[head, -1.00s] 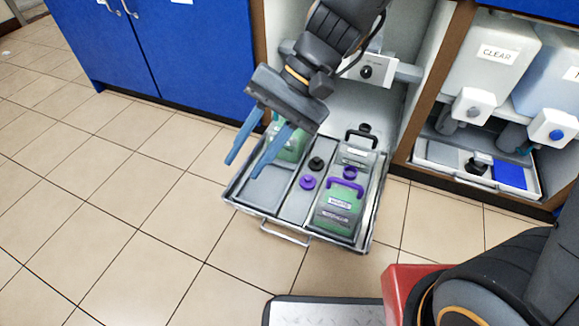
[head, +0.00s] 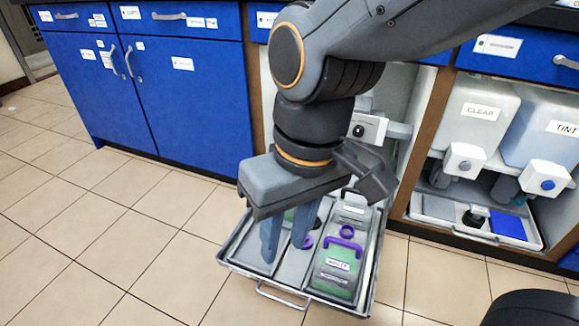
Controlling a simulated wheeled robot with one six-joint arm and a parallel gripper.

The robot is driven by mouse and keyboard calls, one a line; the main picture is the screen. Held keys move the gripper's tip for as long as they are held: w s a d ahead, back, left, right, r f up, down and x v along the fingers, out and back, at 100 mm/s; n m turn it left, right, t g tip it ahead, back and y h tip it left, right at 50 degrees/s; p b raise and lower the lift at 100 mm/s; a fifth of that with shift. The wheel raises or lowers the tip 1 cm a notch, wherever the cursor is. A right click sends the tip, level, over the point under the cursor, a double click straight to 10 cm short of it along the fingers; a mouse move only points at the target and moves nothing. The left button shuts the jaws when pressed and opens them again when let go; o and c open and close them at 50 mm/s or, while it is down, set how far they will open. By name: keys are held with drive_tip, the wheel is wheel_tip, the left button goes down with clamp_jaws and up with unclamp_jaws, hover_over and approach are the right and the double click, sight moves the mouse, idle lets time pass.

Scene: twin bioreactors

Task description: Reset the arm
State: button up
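My gripper (head: 285,242) hangs in front of the pulled-out tray (head: 238,262), its two blue-grey fingers pointing down with a gap between them. Nothing shows between the fingers, so it looks open and empty. My arm crosses the upper right of the view and hides part of the open cabinet bay and the tray's back left. Whether the fingers touch anything in the tray cannot be told.
Tanks marked CLEAR (head: 478,113) and TINT (head: 550,130) stand at right. Blue cabinets (head: 190,90) stand at left. Tiled floor (head: 110,240) is free.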

drive_tip(key=shift+r+p, duration=0.6)
drive_tip(key=shift+r, duration=0.05)
idle(0.5)
drive_tip(key=d+r+m+p, duration=0.2)
drive_tip(key=d+r+p, duration=0.5)
drive_tip(key=p, duration=0.5)
drive_tip(key=d+r+m+h+p, duration=0.1)
drive_tip(key=d+r+m+p, duration=0.1)
drive_tip(key=d+r+p, duration=0.5)
drive_tip(key=d+r+m+p, duration=0.3)
drive_tip(key=d+r+p, duration=0.3)
drive_tip(key=r+p, duration=0.9)
drive_tip(key=p, duration=0.4)
drive_tip(key=shift+d+h, duration=0.3)
drive_tip(key=shift+d, duration=0.1)
drive_tip(key=shift+f, duration=0.1)
